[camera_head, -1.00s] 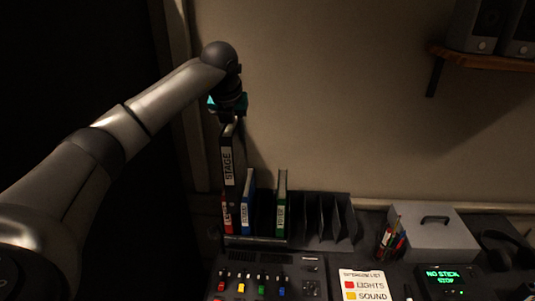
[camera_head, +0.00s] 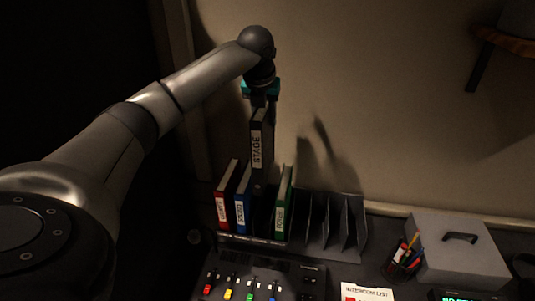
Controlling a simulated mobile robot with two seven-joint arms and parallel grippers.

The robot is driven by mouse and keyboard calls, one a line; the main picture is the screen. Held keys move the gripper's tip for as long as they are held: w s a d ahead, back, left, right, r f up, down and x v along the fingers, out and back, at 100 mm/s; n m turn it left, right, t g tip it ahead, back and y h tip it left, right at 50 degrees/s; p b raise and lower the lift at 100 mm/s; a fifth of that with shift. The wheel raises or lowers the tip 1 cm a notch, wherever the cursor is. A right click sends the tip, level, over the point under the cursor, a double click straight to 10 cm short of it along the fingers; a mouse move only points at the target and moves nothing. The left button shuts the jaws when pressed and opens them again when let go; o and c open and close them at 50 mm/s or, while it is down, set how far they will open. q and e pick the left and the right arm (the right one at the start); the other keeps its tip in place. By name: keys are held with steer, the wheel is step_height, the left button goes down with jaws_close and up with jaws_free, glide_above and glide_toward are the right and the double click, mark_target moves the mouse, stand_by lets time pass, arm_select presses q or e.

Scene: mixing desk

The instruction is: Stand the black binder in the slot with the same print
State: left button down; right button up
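The black binder (camera_head: 257,160) is upright, its white spine label reading STAGE. My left gripper (camera_head: 260,96) is shut on its top edge. The binder hangs above the desk rack (camera_head: 329,251), in line with the gap between the blue binder (camera_head: 243,205) and the green binder (camera_head: 283,210). Its lower end reaches down between their tops; I cannot tell whether it is inside the slot. A red binder (camera_head: 225,200) stands left of the blue one. The prints on the rack's front strip are too small to read. My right gripper is not in view.
Several empty slots lie right of the green binder. A mixing desk (camera_head: 266,278) with coloured faders is in front of the rack. A pen holder (camera_head: 401,263) and a grey box (camera_head: 459,251) stand to the right. The wall is close behind.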

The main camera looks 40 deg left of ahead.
mark_target(266, 151)
arm_select(q)
steer(key=f+b, duration=0.2)
steer(key=f, duration=0.3)
steer(key=f+b, duration=0.3)
steer(key=f, duration=0.2)
steer(key=shift+w+f, duration=0.2)
steer(key=shift+f, duration=0.15)
step_height(266, 151, down, 12)
steer(key=b, duration=1)
steer(key=shift+f, duration=0.15)
stand_by(0.6)
steer(key=shift+f, duration=0.25)
stand_by(0.9)
steer(key=shift+c, duration=2.2)
jaws_free()
